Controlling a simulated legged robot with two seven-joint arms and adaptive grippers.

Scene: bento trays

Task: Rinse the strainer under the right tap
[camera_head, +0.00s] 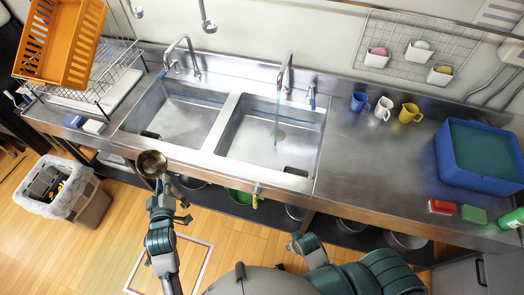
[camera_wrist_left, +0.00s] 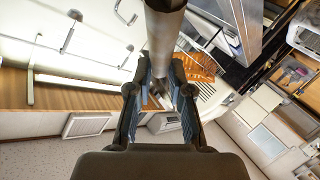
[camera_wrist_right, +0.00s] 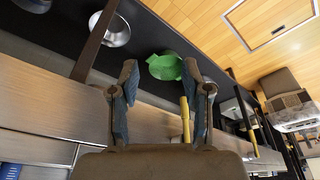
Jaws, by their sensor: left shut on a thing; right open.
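The strainer (camera_head: 151,163) has a round, brassy bowl and is in front of the left sink's front edge in the head view. My left gripper (camera_head: 161,189) is shut on its handle; the left wrist view shows the grey metal handle (camera_wrist_left: 163,45) between the fingers. The right tap (camera_head: 286,75) stands behind the right sink (camera_head: 246,138), and a thin stream of water (camera_head: 277,120) falls from it. The strainer is apart from the stream, to its left. My right gripper (camera_wrist_right: 157,85) is open and empty in the right wrist view, below the counter level.
The left sink (camera_head: 183,117) has its own tap (camera_head: 182,52). An orange crate (camera_head: 58,42) and dish rack (camera_head: 112,75) are at the left. Cups (camera_head: 383,108) and a blue tub (camera_head: 480,155) stand on the right counter. A green bowl (camera_wrist_right: 165,67) is under the counter.

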